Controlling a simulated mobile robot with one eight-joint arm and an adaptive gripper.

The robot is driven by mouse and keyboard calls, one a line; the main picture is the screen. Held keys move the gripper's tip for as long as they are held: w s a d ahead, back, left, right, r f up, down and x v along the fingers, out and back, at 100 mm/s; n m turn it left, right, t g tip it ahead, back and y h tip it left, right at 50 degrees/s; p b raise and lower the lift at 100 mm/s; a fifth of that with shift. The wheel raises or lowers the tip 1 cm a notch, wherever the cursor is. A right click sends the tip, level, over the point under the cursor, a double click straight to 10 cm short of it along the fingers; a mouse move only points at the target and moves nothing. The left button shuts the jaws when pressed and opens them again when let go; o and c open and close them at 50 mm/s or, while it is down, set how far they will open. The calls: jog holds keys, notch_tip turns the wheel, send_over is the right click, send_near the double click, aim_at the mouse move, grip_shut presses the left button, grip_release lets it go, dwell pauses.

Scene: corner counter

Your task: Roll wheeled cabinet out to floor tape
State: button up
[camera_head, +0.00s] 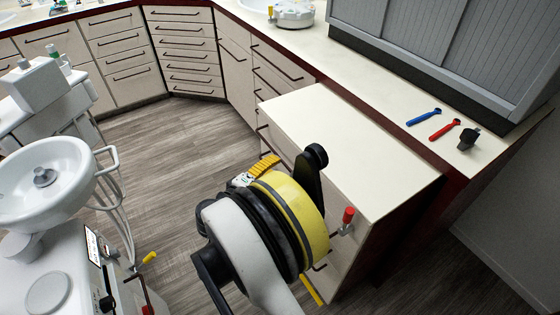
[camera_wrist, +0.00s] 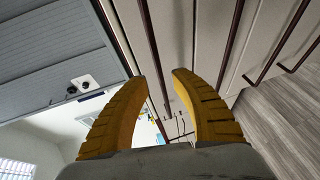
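The wheeled cabinet, with a cream top (camera_head: 345,125), stands at the right, its top projecting in front of the counter's dark edge. Its drawer front faces left and is partly hidden by my arm. A red-knobbed lever (camera_head: 348,216) shows on that front. A piece of yellow floor tape (camera_head: 312,290) shows below my arm, mostly hidden. My gripper (camera_head: 266,166) is beside the cabinet front. In the wrist view its yellow fingers (camera_wrist: 157,82) are apart, with dark bar handles (camera_wrist: 154,55) and pale drawer fronts beyond. I cannot tell whether a handle lies between the fingertips.
Blue (camera_head: 424,117) and red (camera_head: 445,129) tools and a black object (camera_head: 468,139) lie on the counter by a grey shuttered unit (camera_head: 430,45). A white dental unit with a basin (camera_head: 45,175) stands left. The wood floor (camera_head: 175,145) between is clear.

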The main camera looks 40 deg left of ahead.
jog(key=s+r, duration=0.1)
jog(key=s, duration=0.6)
jog(key=shift+s+r, duration=0.15)
jog(key=shift+r, duration=0.05)
